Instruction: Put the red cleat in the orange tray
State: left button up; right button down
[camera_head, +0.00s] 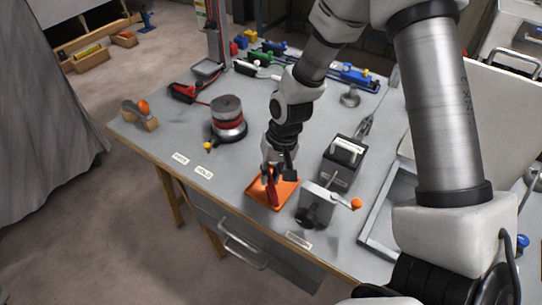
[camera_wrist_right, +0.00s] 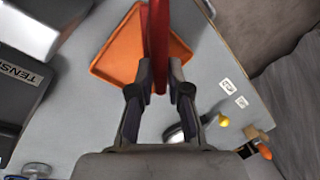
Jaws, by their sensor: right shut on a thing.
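The red cleat (camera_head: 271,190) is held upright by my right gripper (camera_head: 279,168) over the orange tray in the head view. In the right wrist view the cleat (camera_wrist_right: 159,45) stands between the fingertips of the right gripper (camera_wrist_right: 160,85), which is shut on it. The orange tray (camera_head: 284,190) lies on the grey bench near its front edge. It shows behind the cleat in the wrist view (camera_wrist_right: 117,55). I cannot tell whether the cleat touches the tray floor. My left gripper is not in view.
A grey crank device with an orange knob (camera_head: 356,204) and a dark box (camera_head: 341,160) stand close to the tray's right. A round red-and-grey sander-like tool (camera_head: 228,120) stands to the left. The bench (camera_head: 215,185) is bare between the tray and its left labels.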

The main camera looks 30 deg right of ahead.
jog(key=w+d, duration=0.1)
jog(key=w, duration=0.1)
jog(key=w+d+f, duration=0.1)
jog(key=w+d, duration=0.1)
jog(key=shift+w+d, duration=0.25)
jog(key=shift+w, duration=0.05)
notch_tip(320, 180, down, 3)
jog(key=shift+a+f, duration=0.1)
jog(key=shift+a, duration=0.05)
jog(key=shift+w+f, duration=0.1)
jog(key=shift+f, duration=0.15)
jog(key=c, duration=1.1)
grip_release()
jog(key=r, duration=0.4)
jog(key=d+r, duration=0.1)
jog(key=r, duration=0.3)
jog(key=s+d+r, duration=0.1)
jog(key=r, duration=0.3)
jog(key=shift+d+r+p, duration=0.1)
jog(key=shift+p, duration=0.2)
